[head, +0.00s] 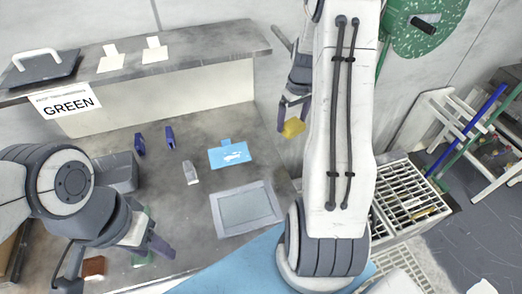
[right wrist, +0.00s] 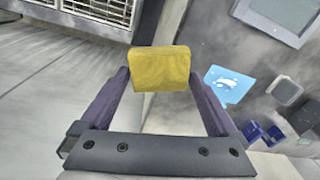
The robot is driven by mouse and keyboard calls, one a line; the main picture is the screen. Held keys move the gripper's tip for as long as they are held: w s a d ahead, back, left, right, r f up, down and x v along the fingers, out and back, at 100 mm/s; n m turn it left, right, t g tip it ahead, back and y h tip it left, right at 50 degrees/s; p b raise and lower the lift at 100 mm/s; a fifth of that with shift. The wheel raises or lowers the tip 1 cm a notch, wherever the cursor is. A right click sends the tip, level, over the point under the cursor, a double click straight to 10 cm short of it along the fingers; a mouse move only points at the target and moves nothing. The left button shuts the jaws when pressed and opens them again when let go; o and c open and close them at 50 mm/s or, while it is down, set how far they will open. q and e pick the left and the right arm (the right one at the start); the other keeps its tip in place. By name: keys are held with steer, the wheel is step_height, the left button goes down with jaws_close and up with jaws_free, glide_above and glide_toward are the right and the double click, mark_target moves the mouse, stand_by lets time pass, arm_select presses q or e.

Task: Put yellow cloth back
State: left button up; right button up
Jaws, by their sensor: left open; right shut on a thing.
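The yellow cloth (right wrist: 160,70) looks like a small folded block in the right wrist view. My right gripper (right wrist: 158,78) is shut on it, with a purple finger on each side. In the head view the yellow cloth (head: 292,128) hangs below the right gripper (head: 290,108), in the air past the right edge of the bench, behind my right arm. My left gripper (head: 150,243) is open and empty over the bench's front left, partly seen.
The bench (head: 200,215) holds a blue card (head: 230,154), a grey framed tray (head: 245,208), a clear bottle (head: 190,173) and blue clips (head: 140,144). A shelf labelled GREEN (head: 66,101) runs behind. A white grated basin (head: 410,205) stands at the right.

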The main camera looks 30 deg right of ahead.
steer(key=shift+s+d+r, duration=0.2)
steer(key=shift+d+r, duration=0.1)
steer(key=shift+d, duration=0.4)
steer(key=shift+w+a+f, duration=0.1)
steer(key=w+a+f+p, duration=0.1)
steer(key=w+a+f, duration=0.1)
steer(key=w+a+f+p, duration=0.1)
steer(key=w+a+f, duration=0.1)
steer(key=a, duration=0.1)
steer(key=w+a+f+p, duration=0.1)
steer(key=w+a+f, duration=0.1)
steer(key=a, duration=0.1)
steer(key=shift+w+a+f+p, duration=0.2)
steer(key=shift+w+a+p, duration=0.05)
steer(key=shift+p, duration=0.15)
steer(key=shift+a+f, duration=0.1)
steer(key=shift+f, duration=0.1)
step_height(320, 180, down, 3)
steer(key=shift+f+p, duration=0.15)
steer(key=shift+p, duration=0.6)
steer(key=shift+w+f, duration=0.1)
steer(key=shift+f, duration=0.1)
steer(key=shift+f, duration=0.1)
